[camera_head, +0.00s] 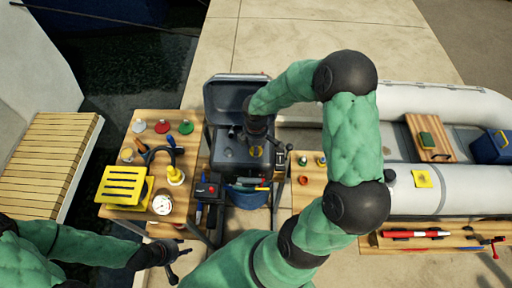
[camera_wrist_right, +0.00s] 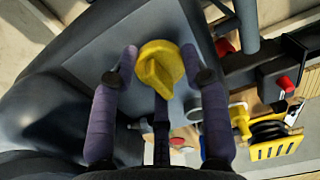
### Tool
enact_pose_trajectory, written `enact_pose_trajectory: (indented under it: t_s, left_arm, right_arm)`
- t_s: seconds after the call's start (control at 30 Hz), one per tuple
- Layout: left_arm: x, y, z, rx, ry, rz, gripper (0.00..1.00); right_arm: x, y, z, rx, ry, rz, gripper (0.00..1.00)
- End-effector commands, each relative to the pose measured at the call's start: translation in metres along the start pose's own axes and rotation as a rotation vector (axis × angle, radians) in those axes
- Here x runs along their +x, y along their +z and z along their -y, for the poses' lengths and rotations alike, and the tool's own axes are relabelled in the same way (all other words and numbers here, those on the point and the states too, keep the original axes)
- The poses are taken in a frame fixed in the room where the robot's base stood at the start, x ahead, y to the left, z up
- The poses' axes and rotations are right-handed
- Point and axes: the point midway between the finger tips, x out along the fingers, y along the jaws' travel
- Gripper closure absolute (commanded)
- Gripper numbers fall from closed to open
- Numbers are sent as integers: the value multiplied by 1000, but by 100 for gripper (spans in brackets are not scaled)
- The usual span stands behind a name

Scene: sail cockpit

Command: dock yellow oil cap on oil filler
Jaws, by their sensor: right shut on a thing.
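The yellow oil cap (camera_wrist_right: 160,66) has a raised grip bar and sits between the purple fingers of my right gripper (camera_wrist_right: 158,58) in the right wrist view. My right gripper is shut on it. The oil filler is not visible, and I cannot tell whether the cap touches the engine. My left gripper (camera_head: 174,260) is at the lower left of the head view, open and empty, away from the cap.
A wooden table (camera_head: 187,207) left of the engine holds a yellow slatted block (camera_head: 122,184), a gauge (camera_head: 161,204) and coloured caps. A smaller board (camera_head: 309,188) right of the engine holds small caps. A grey inflatable boat (camera_head: 450,103) lies at the right.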

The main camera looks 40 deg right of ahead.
Motion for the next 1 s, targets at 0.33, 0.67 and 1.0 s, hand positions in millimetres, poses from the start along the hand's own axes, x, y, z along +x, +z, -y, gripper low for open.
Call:
enact_pose_trajectory:
  t_s: [0.33, 0.67, 1.0]
  left_arm:
    - [3, 0, 1, 0, 0, 0, 60]
    - [7, 0, 2, 0, 0, 0, 60]
    - [11, 0, 4, 0, 0, 0, 60]
  right_arm:
    - [4, 0, 0, 0, 0, 0, 76]
    - [9, 0, 0, 0, 0, 0, 76]
    - [15, 0, 0, 0, 0, 0, 51]
